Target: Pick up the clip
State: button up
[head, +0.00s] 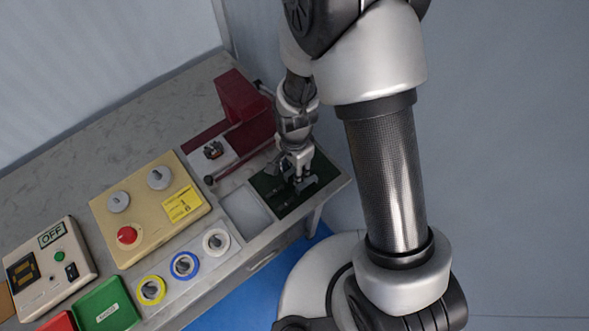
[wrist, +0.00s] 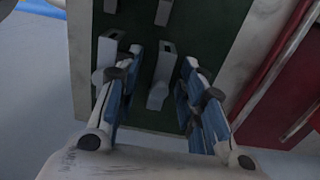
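Grey metal clips lie on a dark green mat (wrist: 140,40). One clip (wrist: 162,75) shows in the wrist view between the two blue-padded fingers of my gripper (wrist: 162,58), with a gap on both sides. A second clip (wrist: 107,55) lies just left of the left finger, close to it or touching it. My gripper is open and points down at the mat. In the head view my gripper (head: 298,178) is over the green mat (head: 266,187) at the right end of the bench and hides part of the clips.
A dark red machine (head: 242,97) stands behind the mat; its red side is close on the right in the wrist view. A light empty tray (head: 246,214) lies left of the mat. Coloured rings, a beige panel (head: 108,232) and a control box (head: 62,258) are further left.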

jog(key=shift+r, duration=0.1)
jog(key=shift+c, duration=0.4)
jog(key=c, duration=0.7)
notch_tip(320, 180, up, 20)
jog(key=p, duration=0.6)
